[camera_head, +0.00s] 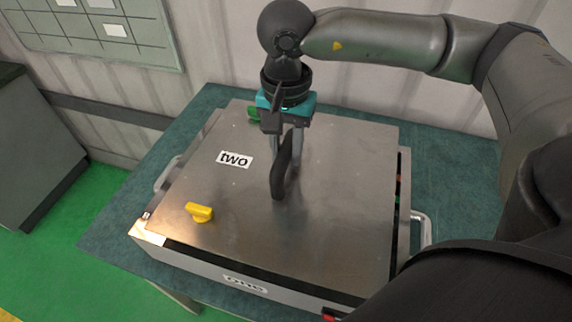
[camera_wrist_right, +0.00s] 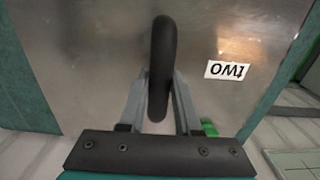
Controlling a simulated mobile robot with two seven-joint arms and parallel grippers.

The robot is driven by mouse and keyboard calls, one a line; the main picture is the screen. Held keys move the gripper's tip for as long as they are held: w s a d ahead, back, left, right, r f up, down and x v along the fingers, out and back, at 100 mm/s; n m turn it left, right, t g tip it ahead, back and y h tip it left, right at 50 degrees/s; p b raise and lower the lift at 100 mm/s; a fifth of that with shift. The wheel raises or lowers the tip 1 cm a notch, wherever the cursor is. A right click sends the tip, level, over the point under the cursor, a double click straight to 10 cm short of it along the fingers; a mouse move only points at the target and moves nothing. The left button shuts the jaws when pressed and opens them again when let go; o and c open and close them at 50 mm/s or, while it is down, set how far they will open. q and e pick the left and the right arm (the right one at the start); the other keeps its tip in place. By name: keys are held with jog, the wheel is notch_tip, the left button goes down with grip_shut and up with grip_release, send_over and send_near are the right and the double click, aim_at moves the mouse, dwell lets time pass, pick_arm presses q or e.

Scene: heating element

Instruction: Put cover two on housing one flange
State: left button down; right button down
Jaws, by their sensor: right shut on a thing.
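Cover two (camera_head: 345,195) is a flat metal plate with a label reading "two" and a black upright handle (camera_head: 281,178). The cover sits slightly askew, with dark gaps along the front and right edges. I cannot tell whether it touches the flange, which is mostly hidden. My right gripper (camera_head: 285,150) is shut on the cover's handle from above. In the right wrist view the handle (camera_wrist_right: 161,60) stands between the fingers. My left gripper is out of view.
A yellow knob (camera_head: 199,212) is near the cover's front left and a green one (camera_head: 254,114) at its back. Side handles (camera_head: 425,230) stick out from the housing. The teal table (camera_head: 450,170) has bare room at the back right. A wall stands behind.

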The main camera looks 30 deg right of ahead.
jog(key=shift+f, duration=2.2)
jog(key=c, duration=0.6)
grip_release()
notch_tip(320, 180, up, 12)
